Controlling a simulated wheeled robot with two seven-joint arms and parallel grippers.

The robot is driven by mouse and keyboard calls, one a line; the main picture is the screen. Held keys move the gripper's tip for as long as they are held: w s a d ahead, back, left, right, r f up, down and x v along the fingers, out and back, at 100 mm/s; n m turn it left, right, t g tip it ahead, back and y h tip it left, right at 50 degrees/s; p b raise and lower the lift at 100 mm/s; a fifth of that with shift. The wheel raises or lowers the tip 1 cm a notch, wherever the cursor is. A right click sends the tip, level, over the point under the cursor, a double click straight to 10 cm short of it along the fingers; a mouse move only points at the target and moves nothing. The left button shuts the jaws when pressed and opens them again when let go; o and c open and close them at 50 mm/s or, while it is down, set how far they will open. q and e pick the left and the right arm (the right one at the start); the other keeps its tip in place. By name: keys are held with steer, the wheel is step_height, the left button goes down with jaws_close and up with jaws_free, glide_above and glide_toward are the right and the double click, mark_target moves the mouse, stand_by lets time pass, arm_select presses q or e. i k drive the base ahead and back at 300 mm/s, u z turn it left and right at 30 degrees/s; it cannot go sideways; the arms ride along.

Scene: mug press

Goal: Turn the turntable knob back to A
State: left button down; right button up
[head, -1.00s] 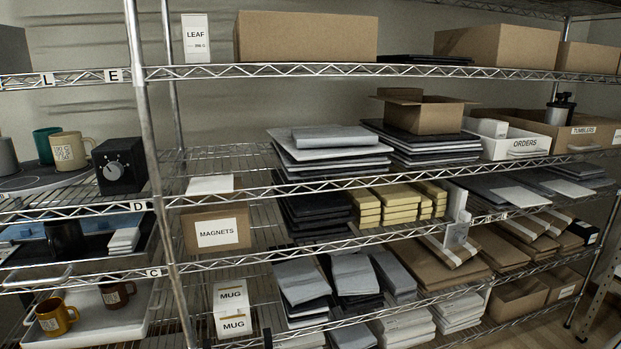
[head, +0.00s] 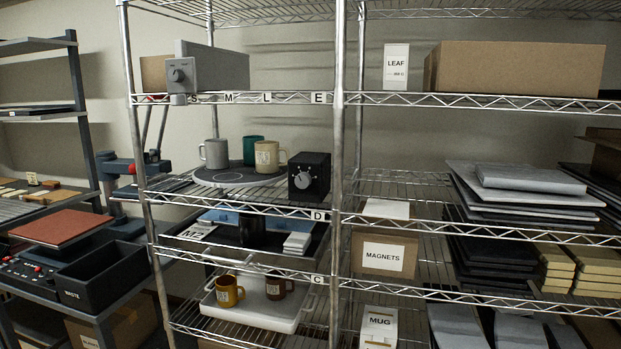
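A black box with a round grey knob (head: 303,182) stands on the wire shelf marked D, at the right end of that bay. Small marks ring the knob; I cannot read its letters or setting. To its left is a flat dark round turntable (head: 212,182). On and around it stand a grey mug (head: 214,154), a teal mug (head: 253,150) and a cream mug (head: 268,157) with a printed label. Neither of my grippers shows in the head view.
A grey box with another knob (head: 180,75) stands on the upper shelf by the S, M, L, E labels. Below are a tray with blue and white items and a white tray (head: 250,312) with two mugs. A metal post (head: 338,150) stands right of the black box. A bench with bins (head: 100,272) is at left.

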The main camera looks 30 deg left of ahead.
mark_target(304, 180)
steer(key=u, duration=2.75)
steer(key=i, duration=0.8)
steer(key=z, duration=1.85)
